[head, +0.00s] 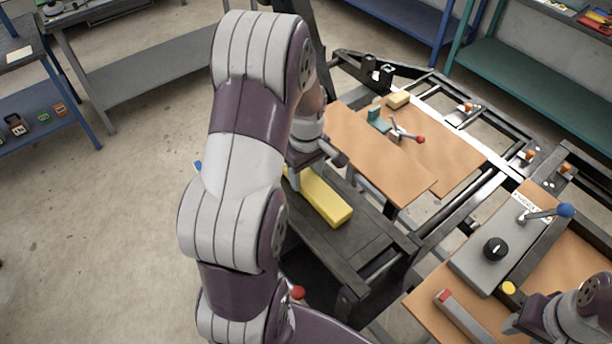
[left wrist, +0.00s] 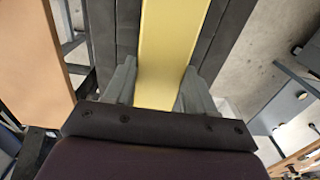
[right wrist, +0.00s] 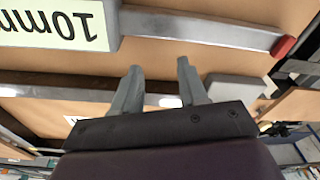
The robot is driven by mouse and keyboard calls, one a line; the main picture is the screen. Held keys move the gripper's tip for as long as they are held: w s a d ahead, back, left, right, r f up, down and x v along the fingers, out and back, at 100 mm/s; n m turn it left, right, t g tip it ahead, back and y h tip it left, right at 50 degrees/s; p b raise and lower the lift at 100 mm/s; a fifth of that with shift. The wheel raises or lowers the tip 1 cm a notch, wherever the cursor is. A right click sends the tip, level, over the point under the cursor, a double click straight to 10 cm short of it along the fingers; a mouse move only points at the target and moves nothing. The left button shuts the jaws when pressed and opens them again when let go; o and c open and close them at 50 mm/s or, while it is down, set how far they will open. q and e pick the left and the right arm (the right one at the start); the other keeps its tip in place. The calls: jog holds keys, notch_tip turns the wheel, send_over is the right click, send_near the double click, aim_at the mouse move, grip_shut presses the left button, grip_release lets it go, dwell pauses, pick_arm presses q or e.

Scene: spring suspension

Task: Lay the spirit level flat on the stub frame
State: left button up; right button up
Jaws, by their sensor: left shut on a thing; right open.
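The spirit level is a long yellow bar (head: 322,197), seen over the dark slatted stub frame (head: 350,245) left of the wooden boards. My left gripper (head: 296,178) is shut on the level near its far end; my arm hides that end. In the left wrist view the yellow level (left wrist: 168,50) runs between the two fingers (left wrist: 158,88), with dark slats beneath it. Whether it touches the slats or hangs just above them, I cannot tell. My right gripper (right wrist: 157,82) is open and empty, over a wooden board.
Wooden boards (head: 410,170) with a red-tipped lever (head: 405,132) and a yellow block (head: 398,99) lie right of the level. A grey plate (head: 500,245) with a black knob and blue-tipped lever is nearer. A red-ended metal bar (head: 465,318) lies by my right arm.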

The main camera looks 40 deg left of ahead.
pick_arm(q)
jog(key=shift+w+f, duration=0.1)
pick_arm(e)
jog(key=shift+w, duration=0.15)
pick_arm(q)
jog(key=o, duration=1.2)
jog(key=shift+d, duration=0.1)
pick_arm(e)
jog(key=shift+d, duration=0.1)
pick_arm(q)
jog(key=shift+o, duration=0.9)
jog(key=shift+s, duration=0.2)
pick_arm(e)
jog(key=shift+s, duration=0.25)
